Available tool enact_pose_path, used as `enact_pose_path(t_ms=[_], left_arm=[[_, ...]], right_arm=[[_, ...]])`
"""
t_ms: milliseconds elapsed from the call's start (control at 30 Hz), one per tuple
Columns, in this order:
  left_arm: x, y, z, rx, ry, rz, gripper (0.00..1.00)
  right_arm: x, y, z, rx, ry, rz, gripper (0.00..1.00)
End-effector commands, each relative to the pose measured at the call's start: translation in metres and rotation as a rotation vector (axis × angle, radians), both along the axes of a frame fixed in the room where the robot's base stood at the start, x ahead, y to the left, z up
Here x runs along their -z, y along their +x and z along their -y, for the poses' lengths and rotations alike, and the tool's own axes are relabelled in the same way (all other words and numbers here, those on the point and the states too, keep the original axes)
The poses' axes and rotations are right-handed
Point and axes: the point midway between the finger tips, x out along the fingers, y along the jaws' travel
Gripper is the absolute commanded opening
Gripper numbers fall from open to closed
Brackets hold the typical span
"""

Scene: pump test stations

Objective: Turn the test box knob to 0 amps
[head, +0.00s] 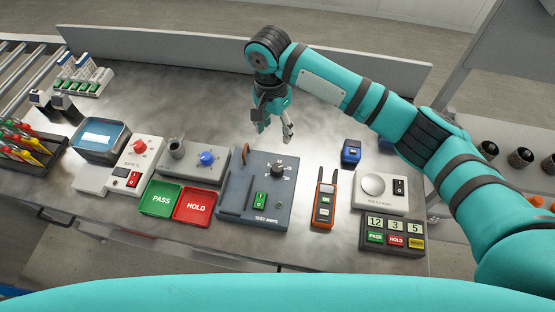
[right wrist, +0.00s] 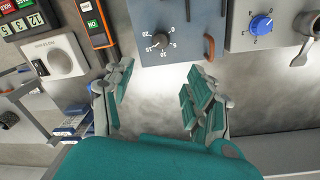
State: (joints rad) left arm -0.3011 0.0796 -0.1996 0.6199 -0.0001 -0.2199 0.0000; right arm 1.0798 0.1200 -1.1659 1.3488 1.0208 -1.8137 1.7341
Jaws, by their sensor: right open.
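The test box (head: 243,208), a dark blue-grey box labelled TEST AMPS, stands on the bench. Its dark knob (head: 277,170) is at the upper right of its top face, with a green switch (head: 260,200) below. In the right wrist view the knob (right wrist: 160,40) sits amid a numbered scale; its exact setting is too small to tell. My right gripper (head: 275,132) is open and empty, behind the box and above the bench. In the right wrist view its fingers (right wrist: 158,98) are spread, with the knob beyond the gap between them. My left gripper is not in view.
Left of the test box is a grey unit with a blue knob (head: 207,158), above the green PASS (head: 161,199) and red HOLD (head: 195,205) trays. To its right lie an orange meter (head: 324,203) and a white button unit (head: 380,192). The bench behind is clear.

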Motion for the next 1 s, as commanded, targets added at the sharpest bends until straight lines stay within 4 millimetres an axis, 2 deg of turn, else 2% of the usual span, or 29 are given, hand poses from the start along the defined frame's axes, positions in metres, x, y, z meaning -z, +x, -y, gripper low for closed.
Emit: enact_pose_path(t_ms=[100, 267, 600, 800, 1000], left_arm=[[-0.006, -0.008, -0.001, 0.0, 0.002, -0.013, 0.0], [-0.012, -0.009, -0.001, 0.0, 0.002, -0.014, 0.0], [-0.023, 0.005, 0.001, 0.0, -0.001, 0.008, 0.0], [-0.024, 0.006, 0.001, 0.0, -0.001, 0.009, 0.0], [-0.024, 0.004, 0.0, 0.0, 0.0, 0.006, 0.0]], right_arm=[[0.02, -0.002, 0.002, 0.0, -0.003, -0.002, 0.56], [0.055, -0.003, 0.003, -0.001, -0.002, -0.003, 0.56], [0.127, -0.005, 0.005, -0.003, 0.001, -0.001, 0.56], [0.153, -0.006, 0.006, -0.004, 0.002, 0.001, 0.56], [0.161, -0.006, 0.007, -0.004, 0.003, 0.002, 0.56]])
